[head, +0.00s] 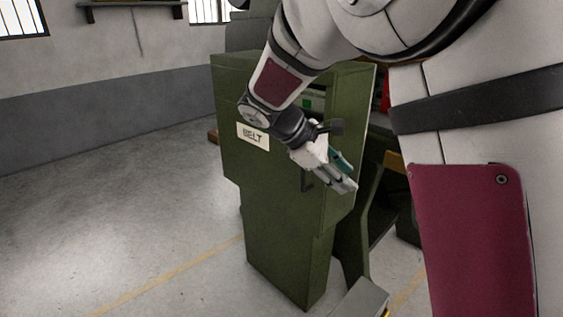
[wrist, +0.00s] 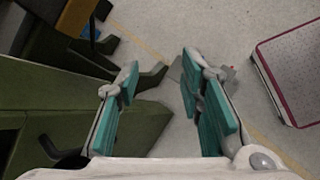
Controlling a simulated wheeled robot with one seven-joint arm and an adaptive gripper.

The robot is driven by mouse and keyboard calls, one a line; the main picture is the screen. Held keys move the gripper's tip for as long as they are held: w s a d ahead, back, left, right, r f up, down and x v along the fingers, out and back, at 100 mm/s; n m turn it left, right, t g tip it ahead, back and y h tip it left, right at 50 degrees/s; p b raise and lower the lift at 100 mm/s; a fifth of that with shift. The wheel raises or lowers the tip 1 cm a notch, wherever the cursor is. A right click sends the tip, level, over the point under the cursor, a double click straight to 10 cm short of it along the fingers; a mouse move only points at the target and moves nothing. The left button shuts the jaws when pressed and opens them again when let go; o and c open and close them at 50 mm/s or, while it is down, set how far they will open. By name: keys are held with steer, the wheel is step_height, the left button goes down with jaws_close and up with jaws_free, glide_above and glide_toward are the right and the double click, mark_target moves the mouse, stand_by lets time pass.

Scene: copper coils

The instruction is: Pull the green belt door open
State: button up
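The green belt door (head: 270,200) carries a white BELT label (head: 253,136) and stands upright near the middle of the head view. A dark handle (head: 306,181) sits near its right edge. My gripper (head: 347,176) is in front of the door, just right of the handle in the picture. In the wrist view my gripper (wrist: 163,82) is open, with empty space between its teal pads. There the dark handle (wrist: 62,148) lies to the left, outside the fingers, on a green surface (wrist: 85,130). My arm hides part of the door's upper edge; I cannot tell whether it is ajar.
Dark machine parts and a yellow piece (head: 394,160) stand right of the door. A grey block (head: 358,300) lies on the floor near the door's foot. A yellow line (head: 170,275) crosses the floor. The floor at left is clear up to the grey wall (head: 100,105).

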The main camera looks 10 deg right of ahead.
steer(key=w+a+f+n+t+h+b, duration=0.2)
steer(key=w+a+f+n+t+h, duration=0.3)
steer(key=w+a, duration=0.3)
steer(key=w+a+f+n+t+h+b, duration=0.1)
steer(key=w+a+f+n+t+h, duration=0.1)
steer(key=w+a+f+n, duration=0.6)
steer(key=r+m, duration=0.2)
glide_above(302, 187)
steer(key=shift+w+d+f, duration=0.15)
steer(key=shift+w+f, duration=0.05)
steer(key=shift+w, duration=0.25)
jaws_close()
